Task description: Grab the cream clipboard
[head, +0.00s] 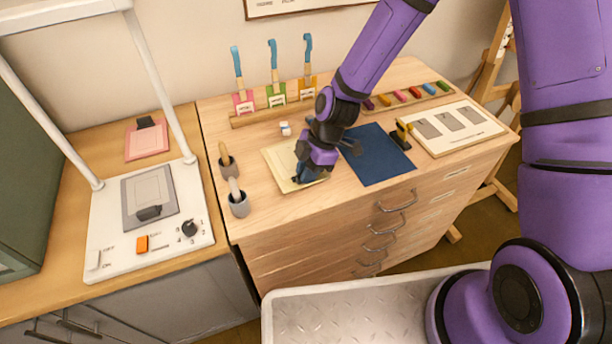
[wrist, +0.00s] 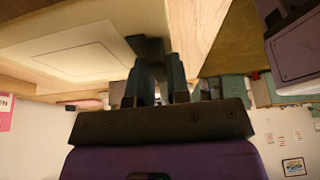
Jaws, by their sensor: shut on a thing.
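The cream clipboard (head: 277,161) lies on the wooden drawer cabinet's top, left of a dark blue mat. In the wrist view the cream board (wrist: 75,25) fills the upper left, with a paler outlined rectangle on it. My gripper (head: 308,174) is over its right, near part and hides that part in the head view. In the wrist view my gripper's fingers (wrist: 157,85) are shut on the clipboard at its edge. The exact contact is dark and hard to make out. I cannot tell whether the board is lifted at all.
The dark blue mat (head: 377,154) lies close on the right. A black and yellow item (head: 402,135) stands by a cream board with grey panels (head: 448,127). Two grey mortars with pestles (head: 238,204) stand on the left. A wooden rack (head: 268,115) holds upright blue-handled tools behind.

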